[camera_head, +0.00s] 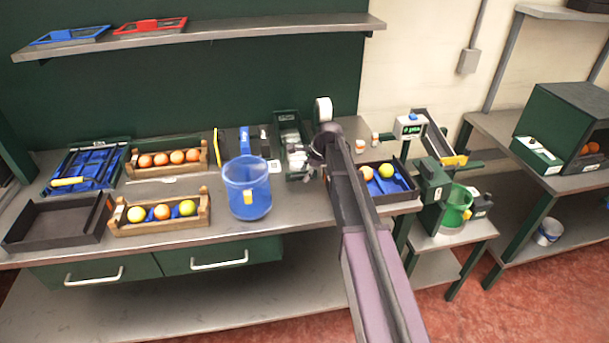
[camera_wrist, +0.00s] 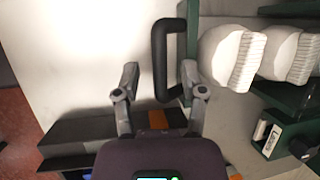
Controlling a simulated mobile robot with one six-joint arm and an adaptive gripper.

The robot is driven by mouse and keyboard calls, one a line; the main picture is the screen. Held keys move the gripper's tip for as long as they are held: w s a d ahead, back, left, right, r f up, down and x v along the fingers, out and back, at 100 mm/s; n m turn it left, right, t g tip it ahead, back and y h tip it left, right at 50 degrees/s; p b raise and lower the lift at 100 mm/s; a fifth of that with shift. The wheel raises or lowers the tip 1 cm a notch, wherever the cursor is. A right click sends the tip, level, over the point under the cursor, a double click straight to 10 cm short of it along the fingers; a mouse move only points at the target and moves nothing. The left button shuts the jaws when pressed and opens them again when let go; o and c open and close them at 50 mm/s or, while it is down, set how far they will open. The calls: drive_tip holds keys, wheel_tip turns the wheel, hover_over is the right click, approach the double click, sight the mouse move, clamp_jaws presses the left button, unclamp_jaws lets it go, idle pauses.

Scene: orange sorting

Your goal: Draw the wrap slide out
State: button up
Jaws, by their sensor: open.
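The wrap slide (camera_wrist: 192,35) is a green tray holding white, ribbed wrap bundles (camera_wrist: 228,57) in the wrist view. A black bar handle (camera_wrist: 158,60) stands out from its front. My gripper (camera_wrist: 160,76) is open, with one finger on each side of the handle bar. The handle lies between the fingertips, and a gap shows on both sides. In the head view a green tray with white contents (camera_head: 291,117) sits at the back of the bench, just left of my gripper (camera_head: 322,150). My arm hides the fingers and handle there.
A blue bucket (camera_head: 247,190) stands left of my arm. A dark tray (camera_head: 403,196) with fruit lies to the right, partly behind my arm. Wooden crates (camera_head: 160,224) of fruit stand on the left. A green label holder (camera_wrist: 285,137) shows in the wrist view.

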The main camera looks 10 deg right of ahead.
drive_tip(key=shift+c, duration=0.2)
clamp_jaws()
drive_tip(key=shift+s, duration=0.1)
drive_tip(key=s, duration=1.4)
drive_tip(key=shift+s, duration=0.1)
drive_tip(key=shift+o, duration=0.2)
unclamp_jaws()
drive_tip(key=shift+s, duration=0.1)
